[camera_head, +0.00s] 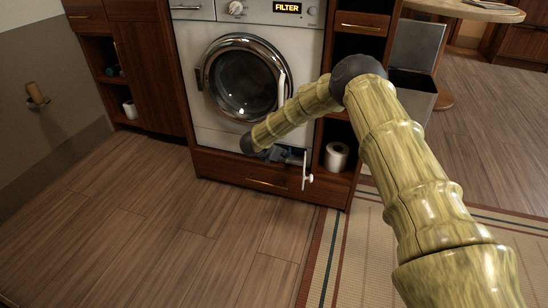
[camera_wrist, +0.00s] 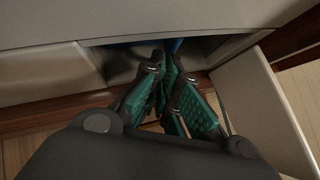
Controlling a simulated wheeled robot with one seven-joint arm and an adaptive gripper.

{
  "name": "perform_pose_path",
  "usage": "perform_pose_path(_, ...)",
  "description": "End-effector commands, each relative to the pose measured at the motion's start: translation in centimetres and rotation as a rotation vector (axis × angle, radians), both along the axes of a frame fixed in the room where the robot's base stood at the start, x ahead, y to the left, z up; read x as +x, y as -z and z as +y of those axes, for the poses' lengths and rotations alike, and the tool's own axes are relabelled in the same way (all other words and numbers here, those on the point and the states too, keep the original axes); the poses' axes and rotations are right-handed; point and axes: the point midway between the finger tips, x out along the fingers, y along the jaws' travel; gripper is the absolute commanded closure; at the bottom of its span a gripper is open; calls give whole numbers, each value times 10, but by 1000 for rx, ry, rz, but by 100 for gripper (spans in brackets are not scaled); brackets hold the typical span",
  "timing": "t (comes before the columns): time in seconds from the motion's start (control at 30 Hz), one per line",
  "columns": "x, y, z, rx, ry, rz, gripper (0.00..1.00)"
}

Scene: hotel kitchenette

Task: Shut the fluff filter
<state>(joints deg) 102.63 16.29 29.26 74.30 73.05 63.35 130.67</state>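The washing machine (camera_head: 214,136) has an opening low on its front, with its small white flap (camera_head: 307,169) swung open. The flap also stands open at the right of the wrist view (camera_wrist: 262,108). A blue part of the filter (camera_wrist: 174,45) shows at the opening, mostly hidden by my fingers. My gripper (camera_head: 284,154) is low in front of the machine, left of the flap. In the wrist view its green-padded fingers (camera_wrist: 167,58) are close together, with the tips at the blue part, and look shut on it.
The machine's display (camera_head: 287,7) reads FILTER. A wooden drawer (camera_head: 240,180) lies just below the opening. A toilet roll (camera_head: 337,156) sits in a cubby to the right, and a grey bin (camera_head: 412,83) stands farther right. The floor in front is clear.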

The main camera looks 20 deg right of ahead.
Motion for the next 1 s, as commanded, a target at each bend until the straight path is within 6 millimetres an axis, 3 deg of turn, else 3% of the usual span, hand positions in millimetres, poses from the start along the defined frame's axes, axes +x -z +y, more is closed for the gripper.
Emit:
perform_pose_path(0.27, 3, -2, -7, -6, 4, -7, 100)
perform_pose_path(0.43, 1, -3, 1, -6, 3, -7, 100)
perform_pose_path(0.67, -12, -3, 37, -2, -5, -2, 100)
perform_pose_path(1.0, -33, -48, 85, -1, -10, -2, 100)
